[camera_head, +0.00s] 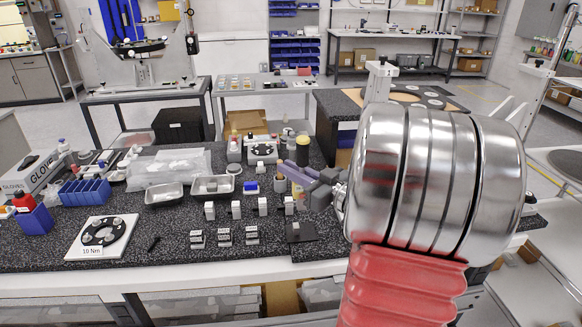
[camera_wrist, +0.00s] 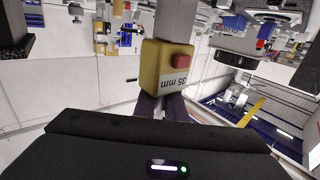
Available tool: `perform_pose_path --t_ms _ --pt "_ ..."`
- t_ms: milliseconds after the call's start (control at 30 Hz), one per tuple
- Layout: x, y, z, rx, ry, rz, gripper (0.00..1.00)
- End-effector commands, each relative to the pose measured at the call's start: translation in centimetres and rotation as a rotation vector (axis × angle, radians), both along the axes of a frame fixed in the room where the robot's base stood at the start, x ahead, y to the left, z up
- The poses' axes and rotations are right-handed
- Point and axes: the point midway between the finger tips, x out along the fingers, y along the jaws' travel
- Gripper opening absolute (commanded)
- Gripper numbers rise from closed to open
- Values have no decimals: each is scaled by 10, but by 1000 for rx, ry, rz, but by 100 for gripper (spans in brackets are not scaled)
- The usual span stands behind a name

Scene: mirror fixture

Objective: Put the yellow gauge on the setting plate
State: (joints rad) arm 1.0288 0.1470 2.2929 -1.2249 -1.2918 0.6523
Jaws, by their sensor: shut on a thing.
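The yellow gauge (camera_wrist: 156,66) fills the middle of the wrist view, with a red button and a "35 mm" label that reads upside down. A grey bar runs up from it. My gripper (camera_wrist: 162,106) is shut on it with purple fingers. In the head view my gripper (camera_head: 285,168) is over the back part of the speckled bench; the gauge is hard to make out there. A flat dark plate (camera_head: 308,250) near the front edge may be the setting plate; I cannot tell for sure. It is in front of and apart from my gripper.
The speckled bench (camera_head: 180,250) holds several small white blocks, metal trays (camera_head: 164,194), a blue bin (camera_head: 84,192) and a white "10 Nm" board (camera_head: 76,250). Bottles and a white device crowd the area behind my gripper.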

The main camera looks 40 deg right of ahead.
Motion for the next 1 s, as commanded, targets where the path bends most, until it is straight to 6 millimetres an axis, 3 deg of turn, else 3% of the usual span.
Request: perform_pose_path --t_ms 367,1000 --pt "-7 -9 -1 0 -1 -22 0" --pt "-7 -10 -22 2 0 -24 0"
